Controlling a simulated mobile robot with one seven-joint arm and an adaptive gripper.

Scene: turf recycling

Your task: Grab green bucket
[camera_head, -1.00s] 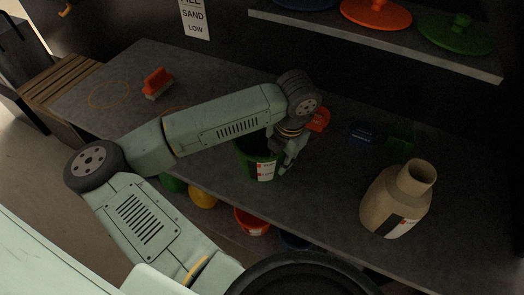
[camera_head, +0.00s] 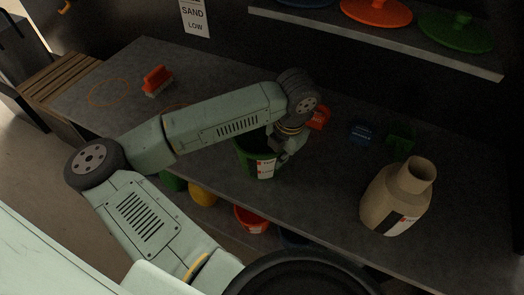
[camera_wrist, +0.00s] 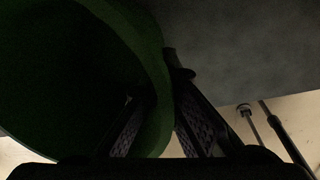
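The green bucket (camera_head: 247,161) stands upright near the front edge of the counter, with a white and red label on its side. My gripper (camera_head: 284,151) points down at its right rim, and my wrist partly hides the bucket's top. In the wrist view, the green bucket (camera_wrist: 137,32) fills the left side. One finger of my gripper (camera_wrist: 160,98) is inside the bucket and the other outside. The fingers lean together on the wall between them, and the gripper looks shut on it. The inner fingertip's contact is dark and hard to see.
A beige bottle (camera_head: 396,198) stands to the right on the counter (camera_head: 330,190). A red brush (camera_head: 157,80), an orange-red item (camera_head: 319,117), a blue item (camera_head: 361,132) and a green item (camera_head: 400,140) lie farther back. A shelf (camera_head: 390,45) with lids hangs above.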

